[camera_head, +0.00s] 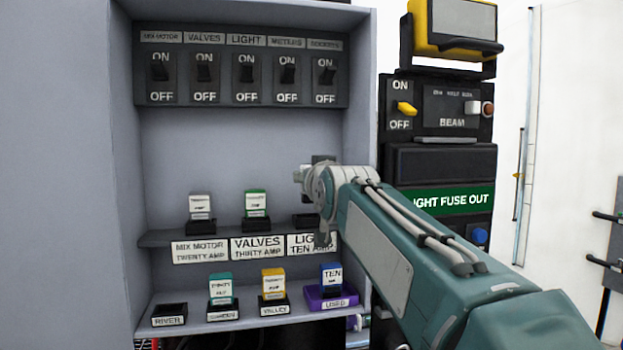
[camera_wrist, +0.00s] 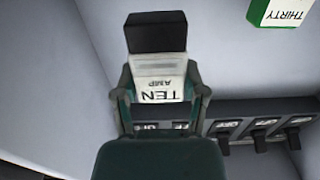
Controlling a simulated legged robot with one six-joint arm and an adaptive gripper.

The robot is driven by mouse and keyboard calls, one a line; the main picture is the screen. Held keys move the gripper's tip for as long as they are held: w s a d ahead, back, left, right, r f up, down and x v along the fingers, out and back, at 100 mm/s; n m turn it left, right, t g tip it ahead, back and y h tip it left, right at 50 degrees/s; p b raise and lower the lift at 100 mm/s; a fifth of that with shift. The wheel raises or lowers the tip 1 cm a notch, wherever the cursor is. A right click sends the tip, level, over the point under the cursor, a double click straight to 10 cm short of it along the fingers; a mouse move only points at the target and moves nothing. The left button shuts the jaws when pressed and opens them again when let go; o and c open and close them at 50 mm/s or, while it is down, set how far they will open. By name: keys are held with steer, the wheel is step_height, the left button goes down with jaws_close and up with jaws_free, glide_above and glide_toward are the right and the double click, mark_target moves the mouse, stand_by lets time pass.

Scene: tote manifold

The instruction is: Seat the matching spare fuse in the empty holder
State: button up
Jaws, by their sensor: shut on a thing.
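My gripper (camera_wrist: 160,100) is shut on a ten amp fuse (camera_wrist: 158,80), with a white label and a black end, upside down in the wrist view. In the head view my gripper (camera_head: 318,170) is inside the cabinet above the black LIGHT ten amp holder (camera_head: 303,220). My arm partly hides that holder; its visible part looks empty. The fuse appears raised above it, but contact is hidden. A blue-topped ten amp fuse (camera_head: 331,277) stands in the purple tray (camera_head: 341,300) at the lower right.
A white fuse (camera_head: 200,205) and a green thirty amp fuse (camera_head: 256,203) stand on the upper shelf. Teal (camera_head: 220,288) and yellow (camera_head: 273,282) fuses stand below. The RIVER holder (camera_head: 169,313) is empty. A switch row (camera_head: 245,75) and cabinet walls surround the space.

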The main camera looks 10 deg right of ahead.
glide_above(307, 221)
steer(key=w, duration=0.2)
steer(key=shift+w+d, duration=0.1)
steer(key=shift+d, duration=0.1)
steer(key=shift+f, duration=2.3)
steer(key=o, duration=1.2)
